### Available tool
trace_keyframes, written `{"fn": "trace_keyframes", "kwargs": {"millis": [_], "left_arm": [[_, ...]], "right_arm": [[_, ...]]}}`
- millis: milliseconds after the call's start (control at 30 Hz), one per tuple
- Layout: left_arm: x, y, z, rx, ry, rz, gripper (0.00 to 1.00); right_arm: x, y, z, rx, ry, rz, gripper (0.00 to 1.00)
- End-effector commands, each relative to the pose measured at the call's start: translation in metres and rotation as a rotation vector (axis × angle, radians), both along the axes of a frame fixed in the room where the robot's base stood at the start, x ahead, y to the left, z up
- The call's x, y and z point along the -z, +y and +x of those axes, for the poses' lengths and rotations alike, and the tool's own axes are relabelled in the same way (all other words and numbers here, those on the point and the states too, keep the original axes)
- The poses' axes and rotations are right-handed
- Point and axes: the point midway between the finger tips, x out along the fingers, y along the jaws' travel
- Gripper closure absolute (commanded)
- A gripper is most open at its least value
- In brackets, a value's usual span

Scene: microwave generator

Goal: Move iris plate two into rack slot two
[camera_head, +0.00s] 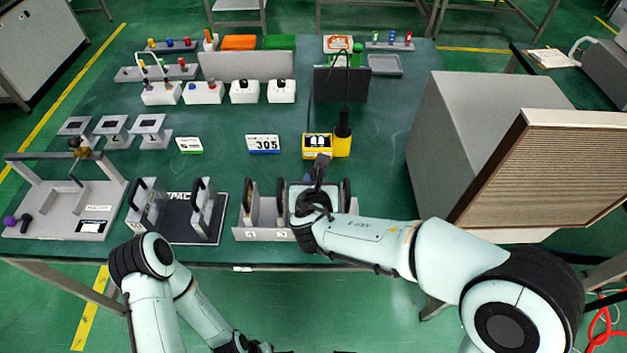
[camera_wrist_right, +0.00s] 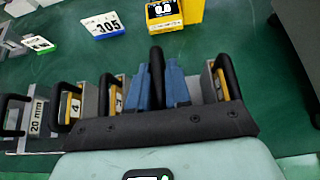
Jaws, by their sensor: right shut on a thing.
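My right gripper (camera_head: 319,162) is over the right-hand rack (camera_head: 262,235) near the table's front edge. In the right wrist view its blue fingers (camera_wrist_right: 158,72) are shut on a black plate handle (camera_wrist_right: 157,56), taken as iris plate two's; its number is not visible. Most of that plate is hidden behind the hand, so I cannot tell how deep it sits in a slot. Other plates with black handles stand upright on both sides, one at the left end (camera_head: 248,194) and one at the right (camera_head: 347,190). My left arm is folded low at the left; its fingers are out of view.
A spacer rack (camera_head: 190,236) with black-handled plates stands left of the rack. Behind my right gripper is a yellow meter (camera_head: 317,141). A large grey box with a mesh front (camera_head: 545,165) stands to the right.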

Motion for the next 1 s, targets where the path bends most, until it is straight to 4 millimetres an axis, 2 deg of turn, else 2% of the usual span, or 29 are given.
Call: {"fn": "trace_keyframes", "kwargs": {"millis": [1000], "left_arm": [[0.019, 0.000, -0.004, 0.000, 0.002, 0.001, 0.57]], "right_arm": [[0.019, 0.000, 0.000, -0.001, -0.003, 0.001, 1.00]]}}
